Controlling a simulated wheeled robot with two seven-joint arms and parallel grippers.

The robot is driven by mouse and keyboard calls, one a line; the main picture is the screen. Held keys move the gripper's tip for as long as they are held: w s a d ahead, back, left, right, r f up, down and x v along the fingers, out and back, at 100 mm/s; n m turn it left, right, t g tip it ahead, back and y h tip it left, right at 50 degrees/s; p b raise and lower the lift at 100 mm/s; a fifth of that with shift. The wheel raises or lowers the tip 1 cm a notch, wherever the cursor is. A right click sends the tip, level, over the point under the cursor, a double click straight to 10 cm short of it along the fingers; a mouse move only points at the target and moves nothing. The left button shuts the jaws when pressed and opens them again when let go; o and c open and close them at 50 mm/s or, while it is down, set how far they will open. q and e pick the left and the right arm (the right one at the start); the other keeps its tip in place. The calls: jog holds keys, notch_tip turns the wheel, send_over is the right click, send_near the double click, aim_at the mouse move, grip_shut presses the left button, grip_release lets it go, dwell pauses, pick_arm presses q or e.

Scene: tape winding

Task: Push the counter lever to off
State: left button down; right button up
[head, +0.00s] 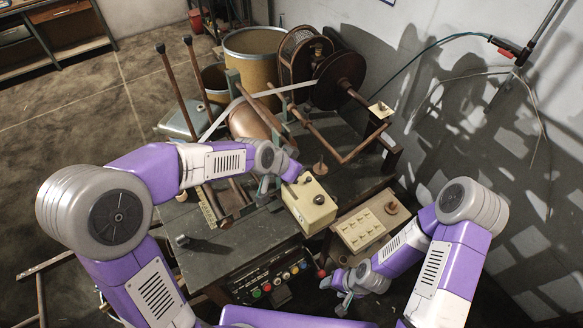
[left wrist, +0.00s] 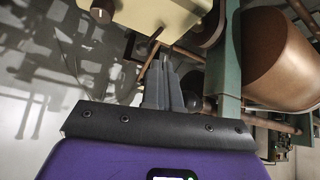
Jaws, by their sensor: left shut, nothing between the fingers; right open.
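The counter looks to be the cream box (head: 309,207) at the middle of the bench, with a dark knob on top. It also shows at the top of the left wrist view (left wrist: 150,14), with a brown round knob (left wrist: 102,15) on its face. I cannot clearly make out the lever; a thin brown rod (left wrist: 152,56) shows below the box. My left gripper (head: 264,188) is just left of the box; in the left wrist view its fingers (left wrist: 161,65) are together and empty, pointing toward the box. My right gripper (head: 345,296) is open and low, at the front right, away from the box.
A copper-brown drum (left wrist: 275,62) and green post (left wrist: 226,70) stand close beside my left fingers. A cream panel with small switches (head: 361,229) lies right of the box. A large dark reel (head: 340,80) stands behind. Coloured buttons (head: 267,288) line the bench front.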

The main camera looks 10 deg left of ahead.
pick_arm(q)
jog(key=s+f+v, duration=0.1)
jog(key=v, duration=1.1)
jog(key=shift+a, duration=0.2)
jog(key=shift+f, duration=0.1)
notch_tip(320, 180, down, 24)
jog(key=n+g+b, duration=0.3)
jog(key=n+b, duration=0.1)
jog(key=s+f+n+b, duration=0.1)
jog(key=s+f, duration=0.3)
jog(key=f, duration=0.3)
jog(key=s+f+n+g+b, duration=0.1)
jog(key=s+f+n+b, duration=0.1)
jog(key=s+f, duration=0.3)
jog(key=s+f+n+g+b, duration=0.1)
jog(key=s+f, duration=0.4)
jog(key=f, duration=0.6)
jog(key=shift+s+f+n, duration=0.2)
jog(key=shift+n, duration=0.5)
